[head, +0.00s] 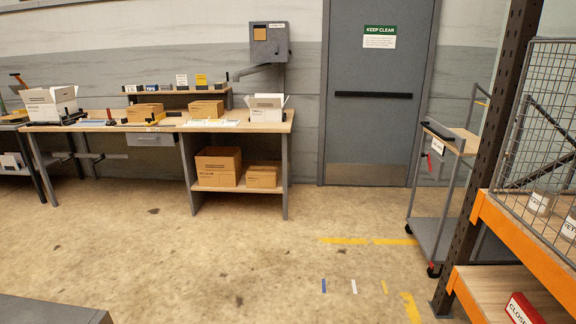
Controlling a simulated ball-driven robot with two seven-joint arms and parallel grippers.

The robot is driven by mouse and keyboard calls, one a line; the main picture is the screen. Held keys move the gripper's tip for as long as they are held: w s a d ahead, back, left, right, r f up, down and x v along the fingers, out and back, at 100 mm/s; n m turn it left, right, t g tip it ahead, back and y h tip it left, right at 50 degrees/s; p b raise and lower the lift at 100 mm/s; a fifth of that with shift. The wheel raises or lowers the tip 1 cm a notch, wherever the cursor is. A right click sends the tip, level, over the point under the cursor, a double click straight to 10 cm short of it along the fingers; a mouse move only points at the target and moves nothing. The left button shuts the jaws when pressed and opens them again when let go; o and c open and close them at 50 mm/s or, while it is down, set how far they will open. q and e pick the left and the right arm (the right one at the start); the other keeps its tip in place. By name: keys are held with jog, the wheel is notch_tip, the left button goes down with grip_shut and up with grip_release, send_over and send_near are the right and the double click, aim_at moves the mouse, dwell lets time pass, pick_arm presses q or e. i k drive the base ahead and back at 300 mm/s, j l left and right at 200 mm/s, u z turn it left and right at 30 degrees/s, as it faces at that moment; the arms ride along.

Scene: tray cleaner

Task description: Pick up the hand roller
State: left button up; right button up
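I cannot make out a hand roller for certain. Several small tools lie on the long wooden workbench (186,127) at the back left, too small to tell apart. Among them are a small upright item with a dark base (110,118) and dark flat items near the left end. Neither of my grippers is in view.
Cardboard boxes (218,166) sit on the bench's lower shelf; white open boxes (267,107) stand on top. A grey door (375,140), a wheeled cart (432,235) and an orange-beamed rack (520,240) stand to the right. The middle floor is clear. A grey surface (50,311) fills the lower left corner.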

aim_at(110, 120)
jog(key=i+u, duration=0.1)
jog(key=i, duration=0.35)
jog(key=i+l+u, duration=0.1)
jog(key=i, duration=0.4)
jog(key=i+l+u, duration=0.1)
jog(key=i, duration=0.35)
jog(key=i+l+u, duration=0.1)
jog(key=i, duration=0.35)
jog(key=i+l+u, duration=0.1)
jog(key=i, duration=0.35)
jog(key=i+j+u, duration=0.1)
jog(key=i+u, duration=0.25)
jog(key=i, duration=0.15)
jog(key=i+u, duration=0.35)
jog(key=i, duration=0.15)
jog(key=i+l+u, duration=0.15)
jog(key=i+u, duration=0.2)
jog(key=i, duration=0.15)
jog(key=i+j+z, duration=0.15)
jog(key=i, duration=0.25)
jog(key=i+j+z, duration=0.15)
jog(key=i, duration=0.25)
jog(key=i+j+z, duration=0.45)
jog(key=i+j, duration=0.2)
jog(key=i+j+z, duration=0.3)
jog(key=i+j, duration=0.15)
jog(key=j, duration=0.2)
